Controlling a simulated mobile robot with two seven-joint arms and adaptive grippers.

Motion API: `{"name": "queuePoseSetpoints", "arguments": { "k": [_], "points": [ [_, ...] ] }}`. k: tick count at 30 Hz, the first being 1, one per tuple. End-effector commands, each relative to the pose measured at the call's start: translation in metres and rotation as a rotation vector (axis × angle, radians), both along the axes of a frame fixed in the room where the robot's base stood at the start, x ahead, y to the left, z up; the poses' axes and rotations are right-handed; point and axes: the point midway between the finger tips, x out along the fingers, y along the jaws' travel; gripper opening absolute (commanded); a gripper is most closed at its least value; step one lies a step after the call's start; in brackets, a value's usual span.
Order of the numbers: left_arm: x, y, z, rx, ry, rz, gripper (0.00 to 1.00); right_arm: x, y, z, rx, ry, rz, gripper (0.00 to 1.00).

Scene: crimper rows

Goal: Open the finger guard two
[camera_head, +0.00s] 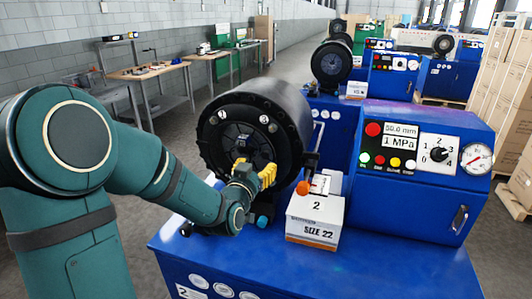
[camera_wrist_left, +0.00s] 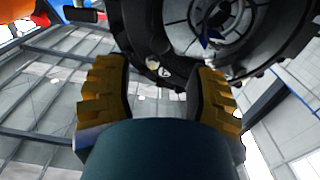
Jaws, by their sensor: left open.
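The blue crimping machine (camera_head: 300,262) carries a big round black head (camera_head: 262,105) with a ring of dies at its centre. I cannot tell for sure which part is finger guard two; a black bracket with an orange knob (camera_head: 303,187) sticks out at the head's right side. My left gripper (camera_head: 255,173), with yellow fingers, is in front of the head's lower part, left of the knob. In the left wrist view its fingers (camera_wrist_left: 157,95) are spread, with nothing between them, and the black head (camera_wrist_left: 190,45) is above and beyond them. My right gripper is out of view.
A white box (camera_head: 313,225) marked 2 and SIZE 22 stands right of the head. The control cabinet (camera_head: 425,165) with buttons, dial and gauge is further right. Another crimping machine (camera_head: 332,62) is behind. Workbenches (camera_head: 150,70) line the left wall; stacked cartons (camera_head: 500,70) stand at right.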

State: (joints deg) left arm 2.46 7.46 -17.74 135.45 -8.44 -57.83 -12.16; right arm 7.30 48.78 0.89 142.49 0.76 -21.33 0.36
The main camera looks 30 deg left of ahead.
Motion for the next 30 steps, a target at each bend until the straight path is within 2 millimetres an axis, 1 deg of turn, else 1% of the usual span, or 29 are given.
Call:
{"name": "queuePoseSetpoints", "arguments": {
  "k": [1,6,12,18,26,27,29,30],
  "points": [
    [0.011,0.002,0.0,0.001,0.001,0.0,0.56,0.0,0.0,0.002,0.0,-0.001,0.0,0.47],
    [0.042,0.01,0.0,0.001,0.001,0.0,0.56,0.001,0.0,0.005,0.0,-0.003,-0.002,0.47],
    [0.066,0.016,0.0,0.001,0.002,0.0,0.56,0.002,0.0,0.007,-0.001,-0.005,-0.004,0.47],
    [0.074,0.018,0.0,-0.001,0.001,0.0,0.56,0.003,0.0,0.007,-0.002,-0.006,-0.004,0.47],
    [0.075,0.018,0.0,-0.001,0.001,0.0,0.55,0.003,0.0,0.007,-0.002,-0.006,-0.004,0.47],
    [0.075,0.018,0.0,-0.001,0.001,0.0,0.41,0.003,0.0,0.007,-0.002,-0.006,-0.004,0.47],
    [0.074,0.018,0.0,-0.001,0.001,0.0,0.2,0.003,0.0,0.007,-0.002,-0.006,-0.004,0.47],
    [0.074,0.018,0.0,0.0,0.001,0.0,0.06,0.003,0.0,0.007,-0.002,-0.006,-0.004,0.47]
  ]
}}
